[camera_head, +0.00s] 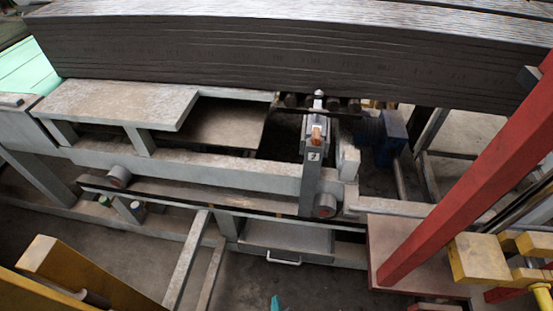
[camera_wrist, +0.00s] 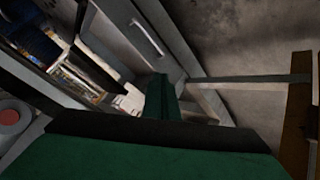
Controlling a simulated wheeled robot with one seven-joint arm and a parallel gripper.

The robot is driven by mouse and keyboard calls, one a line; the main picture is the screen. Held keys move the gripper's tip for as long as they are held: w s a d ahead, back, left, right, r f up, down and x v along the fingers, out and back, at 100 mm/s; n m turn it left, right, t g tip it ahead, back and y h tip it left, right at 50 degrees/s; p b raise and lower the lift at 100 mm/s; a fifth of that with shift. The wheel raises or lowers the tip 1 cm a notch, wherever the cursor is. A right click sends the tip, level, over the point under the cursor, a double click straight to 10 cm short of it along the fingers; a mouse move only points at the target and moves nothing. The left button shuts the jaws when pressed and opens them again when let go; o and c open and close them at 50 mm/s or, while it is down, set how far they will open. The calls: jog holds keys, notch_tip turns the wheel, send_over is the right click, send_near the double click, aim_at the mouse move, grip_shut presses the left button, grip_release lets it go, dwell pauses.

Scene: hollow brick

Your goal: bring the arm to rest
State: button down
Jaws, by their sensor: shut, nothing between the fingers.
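My gripper (camera_wrist: 160,102) shows in the wrist view as dark green and black parts, a broad one across the bottom and a narrow one at the middle. It is shut with nothing in it. It points toward grey metal framework and a grey panel with a handle (camera_wrist: 148,38), with no contact visible. In the head view only a small teal tip shows at the bottom edge, perhaps part of my gripper; the rest of the arm is out of sight.
A long dark ribbed beam (camera_head: 250,60) lies across a grey steel machine frame (camera_head: 200,165). A red post (camera_head: 470,170) slants up at right, beside yellow blocks (camera_head: 480,258). A yellow beam (camera_head: 85,275) is at lower left. Bare concrete floor (camera_head: 130,245) shows between.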

jog(key=s+r+m+t, duration=0.2)
jog(key=s+r, duration=0.3)
jog(key=r, duration=0.6)
jog(key=s+r+m+t, duration=0.2)
jog(key=s+r, duration=0.3)
jog(key=r, duration=0.6)
jog(key=s+r+m+t, duration=0.2)
jog(key=s+r+m, duration=0.1)
jog(key=r, duration=0.8)
jog(key=shift+s+d+m+h, duration=0.15)
jog(key=shift+s+m+h, duration=0.25)
jog(key=shift+s, duration=0.5)
jog(key=shift+s, duration=0.1)
